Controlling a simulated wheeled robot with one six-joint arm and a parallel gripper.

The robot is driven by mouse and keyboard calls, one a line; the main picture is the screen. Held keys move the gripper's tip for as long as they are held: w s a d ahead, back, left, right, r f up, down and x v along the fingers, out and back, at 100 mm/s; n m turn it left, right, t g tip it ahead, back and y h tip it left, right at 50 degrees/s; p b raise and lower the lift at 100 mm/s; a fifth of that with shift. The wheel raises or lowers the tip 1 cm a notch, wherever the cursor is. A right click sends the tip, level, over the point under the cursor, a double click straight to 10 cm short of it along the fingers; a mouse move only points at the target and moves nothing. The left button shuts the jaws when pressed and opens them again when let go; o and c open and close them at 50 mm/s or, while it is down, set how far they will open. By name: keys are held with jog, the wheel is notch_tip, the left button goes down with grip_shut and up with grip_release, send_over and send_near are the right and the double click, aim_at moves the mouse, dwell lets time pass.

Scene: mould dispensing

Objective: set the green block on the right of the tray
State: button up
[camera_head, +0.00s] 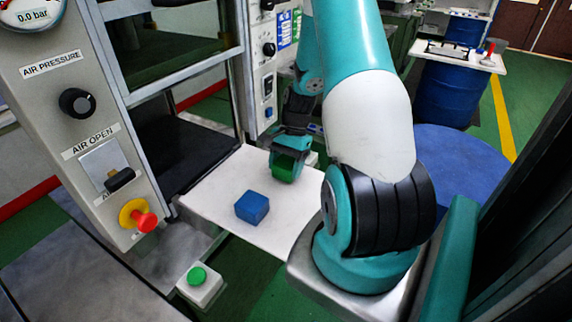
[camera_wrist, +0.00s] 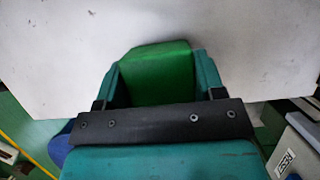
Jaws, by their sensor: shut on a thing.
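The green block (camera_head: 285,168) is between the fingers of my gripper (camera_head: 290,152), at the far side of the white tray (camera_head: 215,195) in the head view. In the wrist view the green block (camera_wrist: 157,73) sits between both teal fingers of my gripper (camera_wrist: 158,85), with the white tray (camera_wrist: 60,50) behind it. My gripper is shut on it. I cannot tell whether the block touches the tray. A blue block (camera_head: 252,207) rests on the tray, nearer the camera and left of the green block.
A machine panel with a dial, knob (camera_head: 76,102) and red button (camera_head: 145,221) stands at the left. A green button box (camera_head: 199,285) is in front of the tray. A round blue surface (camera_head: 455,165) lies behind my arm. The tray between the blocks is clear.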

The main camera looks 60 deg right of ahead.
jog(key=shift+f, duration=0.1)
jog(key=o, duration=1.4)
